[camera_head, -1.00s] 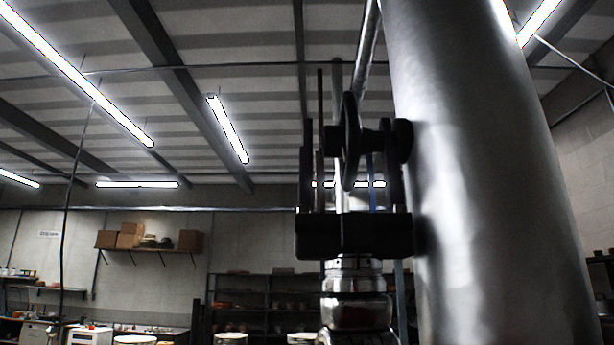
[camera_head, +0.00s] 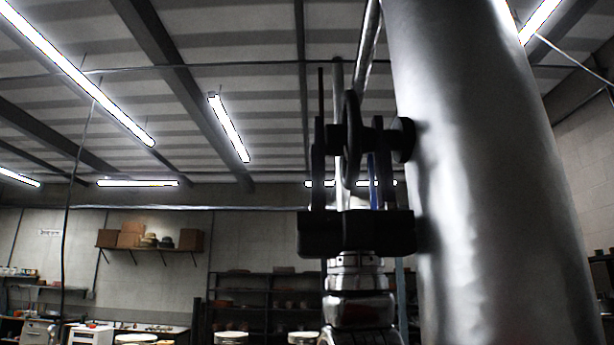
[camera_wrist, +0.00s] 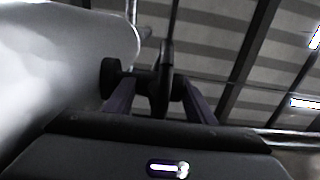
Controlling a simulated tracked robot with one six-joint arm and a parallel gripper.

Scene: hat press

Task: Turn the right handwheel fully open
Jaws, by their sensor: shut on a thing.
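The handwheel (camera_head: 351,112) is dark and seen nearly edge-on, beside a large grey metal cylinder (camera_head: 470,180). Its hub joins a short shaft that ends in a round dark flange at the cylinder. My gripper (camera_head: 352,165) comes from below, with one finger on each side of the wheel, and is shut on it. In the wrist view, the handwheel (camera_wrist: 166,62) stands upright between the two fingers of my gripper (camera_wrist: 156,92). The exact contact points are hidden, and no second handwheel shows.
The cylinder fills much of the right side, close to my gripper. A thin pipe (camera_head: 368,45) rises behind the wheel. Shelves with boxes (camera_head: 190,240) stand far back on the left. The space left of the gripper looks clear.

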